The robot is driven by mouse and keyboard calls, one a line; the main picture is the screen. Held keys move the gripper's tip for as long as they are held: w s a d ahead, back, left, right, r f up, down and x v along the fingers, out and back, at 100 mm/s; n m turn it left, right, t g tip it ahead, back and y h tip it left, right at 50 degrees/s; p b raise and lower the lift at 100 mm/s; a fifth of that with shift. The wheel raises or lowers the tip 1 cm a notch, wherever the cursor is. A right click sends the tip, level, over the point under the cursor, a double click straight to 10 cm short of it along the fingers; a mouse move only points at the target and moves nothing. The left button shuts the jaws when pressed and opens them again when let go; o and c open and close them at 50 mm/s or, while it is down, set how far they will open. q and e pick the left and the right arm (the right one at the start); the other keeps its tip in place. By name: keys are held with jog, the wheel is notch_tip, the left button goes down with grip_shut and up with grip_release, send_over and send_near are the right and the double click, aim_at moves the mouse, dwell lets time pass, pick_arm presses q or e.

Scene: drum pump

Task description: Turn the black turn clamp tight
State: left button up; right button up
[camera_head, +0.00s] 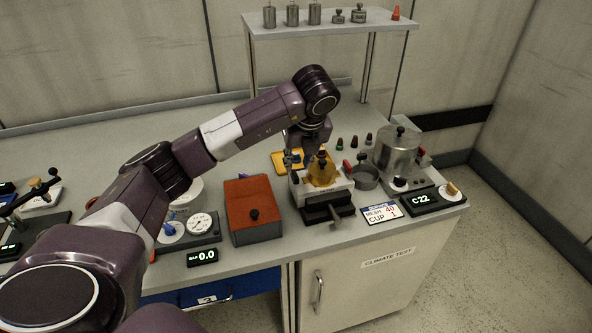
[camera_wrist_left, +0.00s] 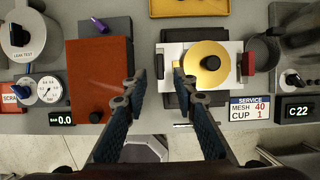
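A gold round piece (camera_head: 322,175) with a dark knob on top sits in a pale and black vise-like fixture (camera_head: 327,211) near the bench front. In the left wrist view the black knob (camera_wrist_left: 210,63) shows at the middle of the gold disc (camera_wrist_left: 208,80). This knob may be the black turn clamp; I cannot tell for sure. My right gripper is out of view.
An orange-red box (camera_head: 252,198) with a black knob stands left of the fixture. A small metal pan (camera_head: 362,178) and a metal pot (camera_head: 398,151) stand to its right. A yellow tray (camera_head: 286,161) lies behind. A gauge unit (camera_head: 198,226) and displays line the bench front.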

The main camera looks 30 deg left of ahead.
aim_at(295, 174)
pick_arm(q)
jog(key=p+x, duration=0.1)
jog(key=x, duration=0.4)
jog(key=shift+f, duration=0.4)
jog(key=shift+w, duration=0.1)
grip_shut()
